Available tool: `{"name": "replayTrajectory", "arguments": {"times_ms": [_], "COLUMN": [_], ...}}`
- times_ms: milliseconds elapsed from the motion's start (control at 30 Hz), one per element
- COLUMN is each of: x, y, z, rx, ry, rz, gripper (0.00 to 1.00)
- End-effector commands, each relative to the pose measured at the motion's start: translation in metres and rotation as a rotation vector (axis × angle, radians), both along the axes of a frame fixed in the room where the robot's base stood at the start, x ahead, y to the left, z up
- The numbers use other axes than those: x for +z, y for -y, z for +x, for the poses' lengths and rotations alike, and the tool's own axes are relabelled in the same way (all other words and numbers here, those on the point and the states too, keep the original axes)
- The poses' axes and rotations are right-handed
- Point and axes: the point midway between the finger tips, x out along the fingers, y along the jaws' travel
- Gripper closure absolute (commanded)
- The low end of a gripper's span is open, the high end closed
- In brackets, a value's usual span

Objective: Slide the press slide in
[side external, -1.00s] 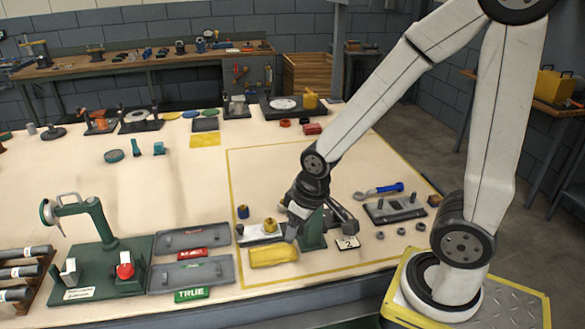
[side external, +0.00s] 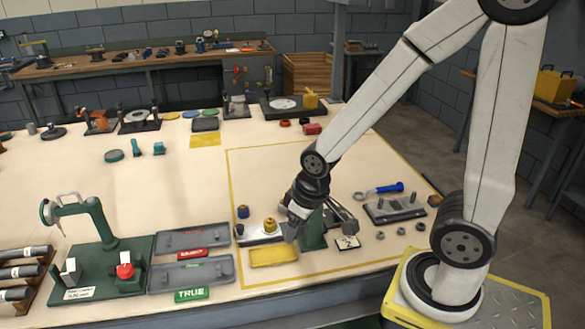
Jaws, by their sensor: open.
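My gripper (side external: 291,236) is at the left side of a green press body (side external: 314,232), low over the table. Its jaws are open, small and partly hidden in this view. Just left of it is a pale slide-like plate (side external: 255,238) with a brass-yellow knob (side external: 270,225) on it; its right end is hidden by my gripper. I cannot tell for sure that this plate is the press slide, or whether my gripper touches it. A flat yellow piece (side external: 273,256) lies just in front of my gripper, apart from the jaws as far as I can see.
A small blue-topped part (side external: 243,211) stands behind the plate. A numbered card (side external: 347,243) and a grey fixture with pegs (side external: 396,208) are to the right. Two grey trays (side external: 192,272) and a green press (side external: 100,240) stand left. The outlined area behind is clear.

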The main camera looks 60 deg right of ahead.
Motion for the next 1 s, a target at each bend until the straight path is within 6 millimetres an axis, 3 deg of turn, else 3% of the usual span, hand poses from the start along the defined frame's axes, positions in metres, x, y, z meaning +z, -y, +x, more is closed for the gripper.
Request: {"name": "replayTrajectory", "arguments": {"times_ms": [100, 367, 667, 1000], "x": [0.000, 0.000, -0.007, -0.031], "y": [0.000, 0.002, 0.013, 0.034], "z": [0.000, 0.015, 0.074, 0.150], "rx": [0.000, -0.015, -0.079, -0.169], "ry": [0.000, -0.010, -0.059, -0.126], "rz": [0.000, 0.001, 0.009, 0.020], "gripper": [0.30, 0.30, 0.30, 0.30]}}
